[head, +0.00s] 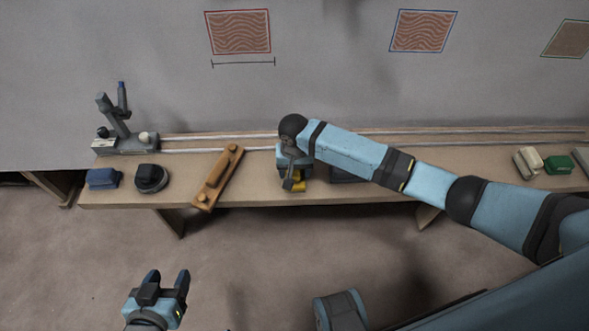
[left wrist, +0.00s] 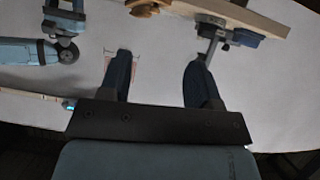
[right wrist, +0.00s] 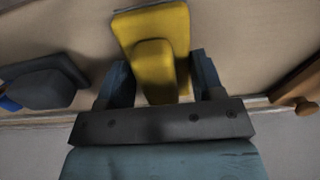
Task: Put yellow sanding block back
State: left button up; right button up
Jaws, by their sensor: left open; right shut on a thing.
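The yellow sanding block (head: 299,186) is at the middle of the bench, mostly hidden behind my right gripper (head: 291,182) in the head view. In the right wrist view the yellow block (right wrist: 158,30) sits between the two fingers, with its raised handle in the grip. My right gripper is shut on it; I cannot tell whether the block touches the bench. My left gripper (head: 168,278) is open and empty, low in front of the bench. Its two spread fingers also show in the left wrist view (left wrist: 158,78).
The long bench (head: 255,186) carries a blue block (head: 103,179), a black block (head: 151,178), a wooden long sander (head: 217,180) and a gauge stand (head: 124,140). A dark block (right wrist: 45,84) lies beside the yellow one. Cream (head: 527,163) and green (head: 560,163) blocks lie right.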

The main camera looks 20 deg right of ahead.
jog(key=o, duration=0.9)
pick_arm(q)
jog(key=shift+f, duration=0.15)
jog(key=shift+f, duration=0.1)
pick_arm(e)
jog(key=shift+r, duration=0.4)
pick_arm(q)
jog(key=p, duration=0.3)
jog(key=shift+s+a+r+g, duration=0.2)
jog(key=shift+a+r+g, duration=0.05)
jog(key=shift+a+g, duration=0.1)
pick_arm(e)
notch_tip(320, 180, up, 11)
jog(key=shift+r, duration=0.15)
